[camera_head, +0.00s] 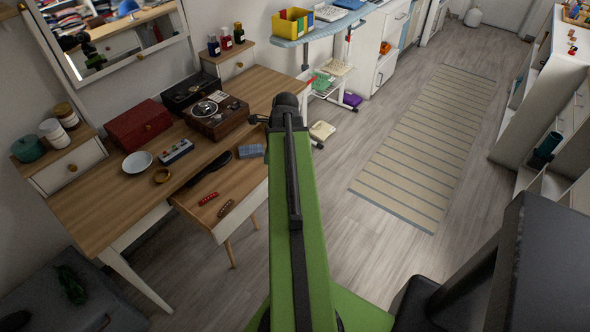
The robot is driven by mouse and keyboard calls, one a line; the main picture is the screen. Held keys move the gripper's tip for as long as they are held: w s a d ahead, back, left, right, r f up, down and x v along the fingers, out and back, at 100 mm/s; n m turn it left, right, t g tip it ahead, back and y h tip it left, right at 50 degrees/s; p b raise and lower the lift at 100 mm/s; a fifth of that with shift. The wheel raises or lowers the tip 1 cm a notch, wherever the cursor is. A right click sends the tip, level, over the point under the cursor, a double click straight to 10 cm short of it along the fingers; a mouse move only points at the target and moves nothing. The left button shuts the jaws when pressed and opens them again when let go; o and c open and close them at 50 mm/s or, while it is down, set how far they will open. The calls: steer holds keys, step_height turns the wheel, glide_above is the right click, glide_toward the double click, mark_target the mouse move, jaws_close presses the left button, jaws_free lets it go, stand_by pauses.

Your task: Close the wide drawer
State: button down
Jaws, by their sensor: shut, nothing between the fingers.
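The wide drawer (240,179) stands pulled out from the front of the wooden desk (98,192). It has a light wood inside and a white front, seen from above. Inside it lie a red item (208,198), a brown item (226,208), a blue box (251,151) and dark items. My green arm rises across the middle of the view and covers the drawer's right end. My gripper (258,119) shows only as a small dark part beside the arm's far end, above the desk's right part. It is shut and empty; most of it is hidden.
The desk top holds a red box (138,124), a record player (216,112), a white bowl (137,161) and a small brass dish (162,175). A dark stool (70,295) stands lower left. Floor is clear around the striped rug (425,145); white shelving (560,80) stands right.

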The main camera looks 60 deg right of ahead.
steer(key=s+d+m+t+h+b, duration=0.1)
steer(key=s+d+m, duration=0.8)
steer(key=s+d, duration=0.25)
steer(key=w+f+b, duration=0.7)
steer(key=f+b, duration=0.2)
steer(key=f, duration=0.1)
steer(key=shift+w+a, duration=0.15)
steer(key=shift+a, duration=0.1)
